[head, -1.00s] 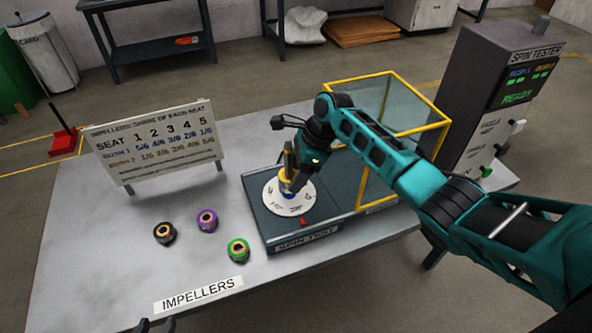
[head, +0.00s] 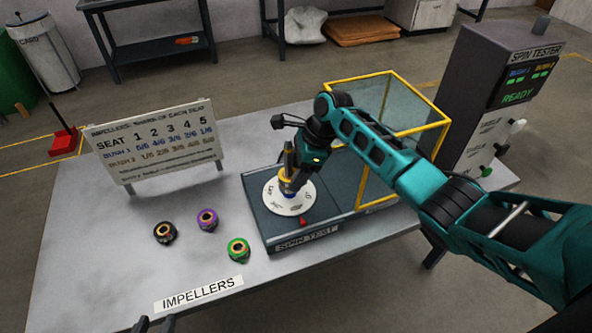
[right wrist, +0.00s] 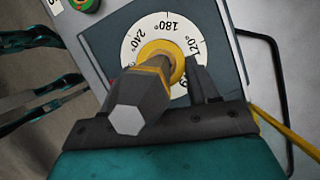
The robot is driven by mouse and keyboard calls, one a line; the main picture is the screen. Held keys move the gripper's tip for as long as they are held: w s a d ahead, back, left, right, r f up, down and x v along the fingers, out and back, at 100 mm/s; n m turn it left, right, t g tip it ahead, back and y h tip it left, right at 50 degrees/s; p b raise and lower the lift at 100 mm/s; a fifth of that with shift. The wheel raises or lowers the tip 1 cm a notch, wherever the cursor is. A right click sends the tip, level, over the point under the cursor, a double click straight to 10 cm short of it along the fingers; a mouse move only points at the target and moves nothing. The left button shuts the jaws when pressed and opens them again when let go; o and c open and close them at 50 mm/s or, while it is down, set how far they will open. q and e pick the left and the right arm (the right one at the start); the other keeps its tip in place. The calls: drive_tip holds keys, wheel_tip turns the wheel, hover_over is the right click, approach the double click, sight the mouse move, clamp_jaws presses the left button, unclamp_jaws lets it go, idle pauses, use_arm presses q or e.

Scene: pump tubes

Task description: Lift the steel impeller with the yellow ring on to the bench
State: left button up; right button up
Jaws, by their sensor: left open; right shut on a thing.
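A yellow ring (right wrist: 172,58) sits at the middle of the white dial (head: 308,197), on the dark spin test base. My right gripper (head: 288,177) is over the dial, shut on an upright dark grey hexagonal piece (right wrist: 143,97) with a yellow band. This piece stands over the yellow ring. Whether the two are joined, and how deep the impeller sits, is hidden by the piece and the fingers. My left gripper (head: 155,324) shows only its tips at the bottom edge of the head view, open and away from the impellers.
Black (head: 165,232), purple (head: 207,220) and green (head: 238,250) ringed impellers stand on the bench (head: 120,255) left of the base. A yellow-framed guard (head: 395,140) stands right of my right gripper. Free bench lies around the IMPELLERS label (head: 198,294).

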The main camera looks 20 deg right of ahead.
drive_tip(key=shift+w+r, duration=0.15)
drive_tip(key=shift+r, duration=0.05)
drive_tip(key=shift+p, duration=0.3)
drive_tip(key=shift+c, duration=0.6)
drive_tip(key=shift+r, duration=0.1)
drive_tip(key=shift+r+p, duration=0.25)
drive_tip(key=shift+p, duration=0.6)
drive_tip(key=shift+r, duration=0.1)
drive_tip(key=shift+r+p, duration=1.1)
drive_tip(key=shift+r, duration=2.6)
wheel_tip(320, 180, up, 8)
drive_tip(key=shift+f, duration=0.15)
